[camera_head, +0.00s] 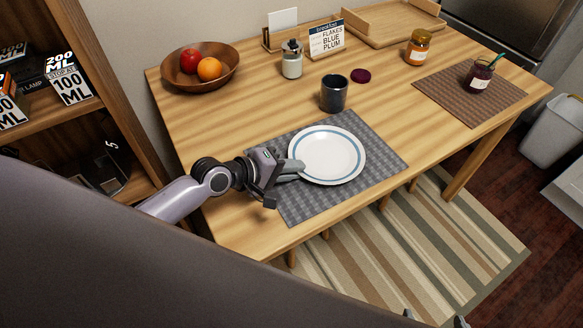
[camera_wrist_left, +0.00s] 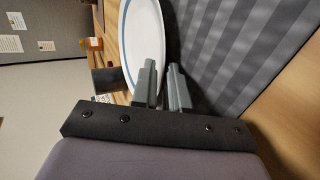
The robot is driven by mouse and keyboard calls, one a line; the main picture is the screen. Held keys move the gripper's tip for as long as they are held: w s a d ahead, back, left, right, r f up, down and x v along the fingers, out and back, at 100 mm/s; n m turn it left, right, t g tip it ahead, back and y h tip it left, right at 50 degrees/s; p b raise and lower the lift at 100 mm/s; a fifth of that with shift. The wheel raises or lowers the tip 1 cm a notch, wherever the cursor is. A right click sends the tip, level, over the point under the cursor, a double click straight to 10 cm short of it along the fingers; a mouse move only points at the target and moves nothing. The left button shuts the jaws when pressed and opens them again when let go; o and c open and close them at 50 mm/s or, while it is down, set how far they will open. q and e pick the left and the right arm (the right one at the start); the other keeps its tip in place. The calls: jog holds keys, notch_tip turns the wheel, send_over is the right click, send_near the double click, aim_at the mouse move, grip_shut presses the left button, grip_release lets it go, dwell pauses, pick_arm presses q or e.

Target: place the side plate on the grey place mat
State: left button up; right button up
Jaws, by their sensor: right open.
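The side plate (camera_head: 327,155) is white with a blue ring and looks level over the grey place mat (camera_head: 385,146) in the head view. I cannot tell if its underside touches the mat. My left gripper (camera_head: 298,169) is at the plate's left rim. In the left wrist view its fingers (camera_wrist_left: 164,75) are close together with the rim of the plate (camera_wrist_left: 142,35) between them, and the mat (camera_wrist_left: 230,60) lies beyond. My right gripper (camera_head: 434,318) barely shows at the bottom edge of the head view, apart from the plate.
A dark cup (camera_head: 334,93) stands just behind the mat, near a dark red lid (camera_head: 361,75). A fruit bowl (camera_head: 180,80) is at the back left. A brown mat (camera_head: 440,92) with a jam jar (camera_head: 479,76) is at the right. The front table edge is close to the grey mat.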

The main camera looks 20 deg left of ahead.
pick_arm(q)
jog(key=shift+r, duration=0.1)
jog(key=shift+s+r, duration=0.1)
jog(key=p+v, duration=0.1)
jog(key=v, duration=1.1)
dwell(0.3)
